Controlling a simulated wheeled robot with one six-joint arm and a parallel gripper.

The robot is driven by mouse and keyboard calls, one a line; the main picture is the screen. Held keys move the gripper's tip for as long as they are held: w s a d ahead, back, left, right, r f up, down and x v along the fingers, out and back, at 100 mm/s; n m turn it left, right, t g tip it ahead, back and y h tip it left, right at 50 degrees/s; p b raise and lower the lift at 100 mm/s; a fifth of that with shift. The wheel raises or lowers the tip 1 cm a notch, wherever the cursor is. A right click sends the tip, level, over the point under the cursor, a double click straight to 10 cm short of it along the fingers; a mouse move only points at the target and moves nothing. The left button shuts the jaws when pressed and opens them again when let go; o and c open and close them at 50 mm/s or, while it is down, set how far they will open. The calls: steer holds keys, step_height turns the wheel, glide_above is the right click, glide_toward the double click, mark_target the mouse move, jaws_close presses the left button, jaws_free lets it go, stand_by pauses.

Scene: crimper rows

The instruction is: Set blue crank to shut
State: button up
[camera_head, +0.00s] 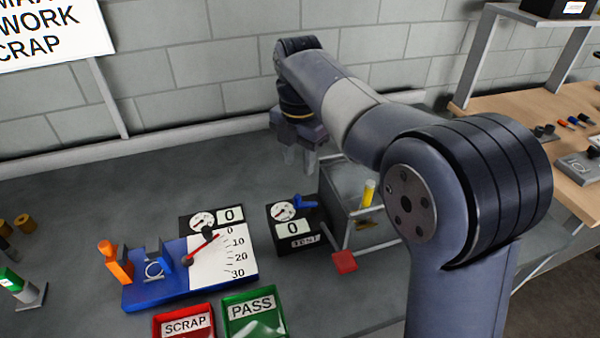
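A small blue crank (305,202) sits on top of a black box (290,225) with a round dial, a "0" plate and a small label on its front. I cannot read the crank's set position. My gripper (299,157) hangs above and behind the black box, pointing down. Its two fingers look apart with nothing between them, and it does not touch the crank. A blue fixture base (150,290) to the left carries blue blocks (163,256), an orange handle (116,262), and a white scale plate (222,258) with a red pointer.
A grey-framed stand (350,205) with a yellow cylinder and a red square pad (344,262) is close right of the black box. Red SCRAP (184,322) and green PASS (254,314) trays lie in front. A wooden bench (560,130) is at right.

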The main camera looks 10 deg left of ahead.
mark_target(297, 196)
steer(key=f, duration=1)
steer(key=shift+w+a+f, duration=0.15)
steer(key=shift+a+f, duration=0.1)
steer(key=shift+f, duration=0.1)
steer(key=shift+c, duration=0.4)
jaws_close()
